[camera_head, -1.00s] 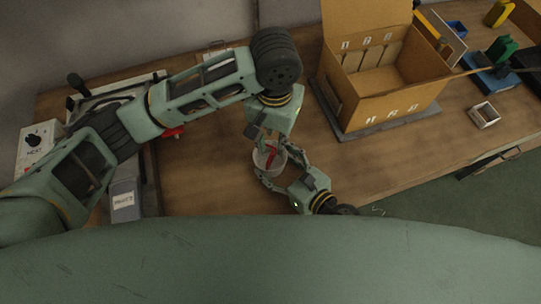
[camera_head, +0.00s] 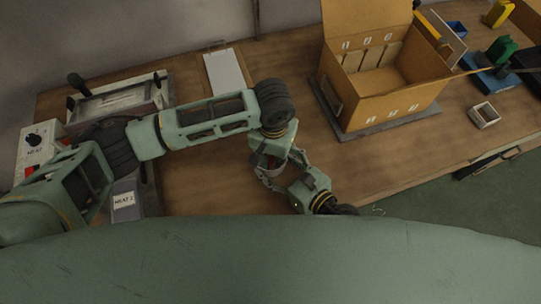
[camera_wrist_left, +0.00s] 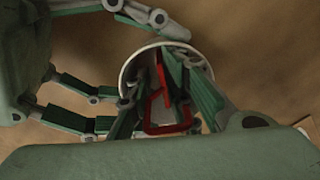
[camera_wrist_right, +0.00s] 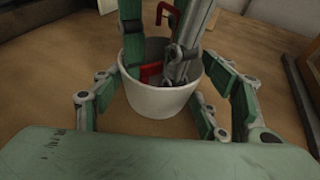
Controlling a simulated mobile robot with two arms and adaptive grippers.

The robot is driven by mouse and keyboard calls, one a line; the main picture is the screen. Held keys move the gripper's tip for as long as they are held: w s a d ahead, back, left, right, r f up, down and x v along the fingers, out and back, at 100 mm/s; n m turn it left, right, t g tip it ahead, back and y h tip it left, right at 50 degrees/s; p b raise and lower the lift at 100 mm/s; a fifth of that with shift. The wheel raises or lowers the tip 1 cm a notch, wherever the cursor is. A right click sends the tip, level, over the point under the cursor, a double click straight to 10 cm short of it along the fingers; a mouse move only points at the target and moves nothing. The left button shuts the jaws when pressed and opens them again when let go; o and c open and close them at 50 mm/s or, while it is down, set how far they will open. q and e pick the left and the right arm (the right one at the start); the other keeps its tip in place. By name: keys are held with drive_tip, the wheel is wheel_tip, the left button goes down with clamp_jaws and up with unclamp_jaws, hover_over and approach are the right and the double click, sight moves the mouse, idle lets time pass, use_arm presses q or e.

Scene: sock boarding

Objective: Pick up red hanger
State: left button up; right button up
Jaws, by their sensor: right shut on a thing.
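A red hanger (camera_wrist_left: 154,112) stands in a white cup (camera_wrist_right: 160,101); its bent frame shows in the left wrist view, and part of it shows inside the cup in the right wrist view (camera_wrist_right: 150,71). My left gripper (camera_wrist_left: 166,78) reaches down into the cup from above. Its fingers are apart, one on each side of the hanger. My right gripper (camera_wrist_right: 161,92) is shut around the outside of the cup. In the head view my left wrist covers most of the cup and hanger.
An open cardboard box (camera_head: 395,108) stands on a grey mat right of the cup. A clipboard (camera_head: 225,71) lies at the back, left of the box. A heater press (camera_head: 118,101) and control box (camera_head: 36,146) are at the left. A small white tray (camera_head: 484,115) is at the right.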

use_arm(q)
clamp_jaws()
drive_tip(key=shift+d, duration=0.1)
use_arm(e)
drive_tip(key=shift+a, duration=0.1)
use_arm(q)
drive_tip(key=shift+r, duration=0.1)
wheel_tip(320, 180, up, 10)
drive_tip(key=shift+f, duration=0.1)
idle(0.3)
use_arm(e)
drive_tip(key=o, duration=1.2)
